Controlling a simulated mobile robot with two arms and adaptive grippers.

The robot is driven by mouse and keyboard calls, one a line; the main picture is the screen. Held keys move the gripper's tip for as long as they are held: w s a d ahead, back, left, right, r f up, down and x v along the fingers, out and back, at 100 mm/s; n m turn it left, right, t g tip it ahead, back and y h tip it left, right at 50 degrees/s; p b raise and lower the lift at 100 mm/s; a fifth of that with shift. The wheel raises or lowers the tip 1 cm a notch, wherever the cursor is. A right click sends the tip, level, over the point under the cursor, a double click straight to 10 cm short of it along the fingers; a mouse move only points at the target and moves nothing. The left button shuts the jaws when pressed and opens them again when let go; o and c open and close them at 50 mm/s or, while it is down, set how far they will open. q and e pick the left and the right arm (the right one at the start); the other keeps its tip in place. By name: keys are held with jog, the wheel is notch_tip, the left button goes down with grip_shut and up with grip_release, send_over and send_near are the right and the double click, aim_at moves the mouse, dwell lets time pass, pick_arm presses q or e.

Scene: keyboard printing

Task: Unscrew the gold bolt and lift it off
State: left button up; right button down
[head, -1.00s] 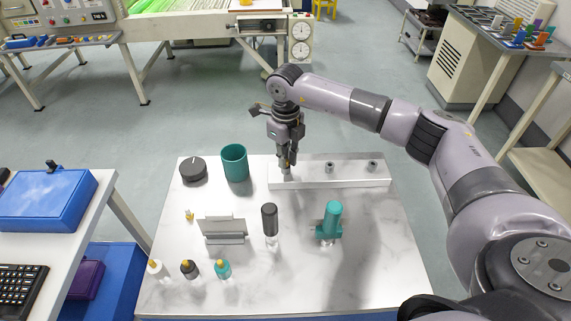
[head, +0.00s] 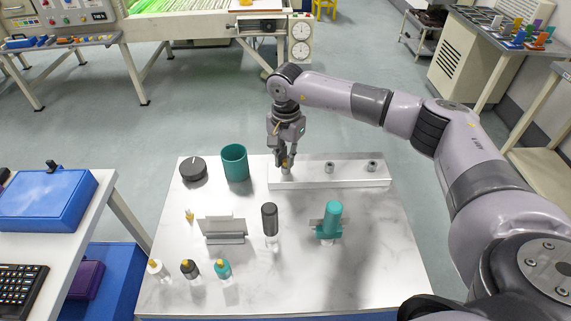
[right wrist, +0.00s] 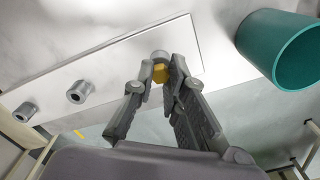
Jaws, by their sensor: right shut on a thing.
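The gold bolt (right wrist: 160,73) shows in the right wrist view between my right fingertips, at the top of a grey post on the white block. My right gripper (head: 285,163) points down over the left end of the white block (head: 345,181). It is shut on the gold bolt; the right gripper also shows in the right wrist view (right wrist: 162,75). Most of the bolt is hidden by the fingers in the head view. Whether its thread is clear of the post cannot be told. My left gripper is not in view.
Two grey posts (head: 329,167) (head: 372,166) stand on the block to the right. A teal cup (head: 235,164) and a dark round knob (head: 193,170) stand to the left. Several bottles and a grey stand (head: 223,238) fill the table's front left; its front right is clear.

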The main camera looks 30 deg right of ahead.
jog(key=shift+n, duration=1)
jog(key=shift+r+p, duration=0.55)
jog(key=shift+r, duration=0.55)
jog(key=shift+r, duration=0.1)
jog(key=shift+r+p, duration=0.95)
jog(key=shift+r, duration=0.95)
